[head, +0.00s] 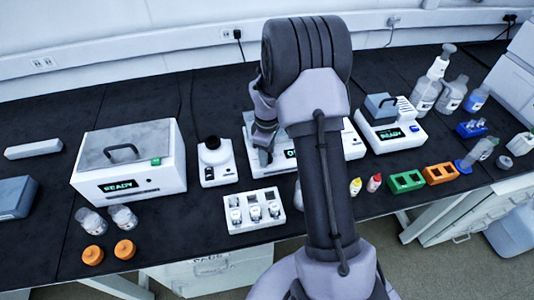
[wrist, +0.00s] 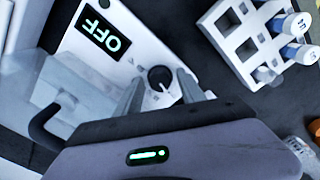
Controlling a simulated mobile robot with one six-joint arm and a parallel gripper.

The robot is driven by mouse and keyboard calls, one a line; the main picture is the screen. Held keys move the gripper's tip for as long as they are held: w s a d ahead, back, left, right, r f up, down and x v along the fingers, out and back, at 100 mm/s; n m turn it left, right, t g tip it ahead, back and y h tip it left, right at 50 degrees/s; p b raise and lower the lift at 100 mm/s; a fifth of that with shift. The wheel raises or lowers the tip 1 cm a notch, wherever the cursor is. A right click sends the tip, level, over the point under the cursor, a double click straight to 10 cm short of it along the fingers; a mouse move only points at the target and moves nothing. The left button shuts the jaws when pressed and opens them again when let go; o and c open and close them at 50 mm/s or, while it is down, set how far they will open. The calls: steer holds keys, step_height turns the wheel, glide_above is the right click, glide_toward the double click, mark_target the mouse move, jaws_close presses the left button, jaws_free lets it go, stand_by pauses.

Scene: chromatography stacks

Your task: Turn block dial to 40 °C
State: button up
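The block heater (head: 335,150) is a white unit, largely hidden behind my arm in the head view. In the wrist view its white panel (wrist: 125,62) carries a lit display (wrist: 103,34) reading OFF. The block dial (wrist: 160,78) is a round black knob with a light pointer mark, near the panel's end. My gripper (wrist: 162,84) is open, with one finger on each side of the dial in that view. I cannot tell whether the fingers touch it. In the head view my gripper (head: 264,152) hangs over the left part of the unit and hides the dial.
A white vial rack (head: 253,224) stands just in front of the heater and also shows in the wrist view (wrist: 238,57). A white device with a black top (head: 210,176) is close on the left. A READY unit (head: 130,160) stands further left.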

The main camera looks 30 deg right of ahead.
jaws_close()
steer(key=shift+m, duration=0.3)
steer(key=m, duration=0.3)
steer(key=shift+m+p, duration=0.3)
steer(key=shift+m, duration=0.1)
steer(key=m, duration=1)
steer(key=shift+m, duration=0.4)
steer(key=shift+m+b, duration=0.6)
steer(key=shift+m, duration=1.6)
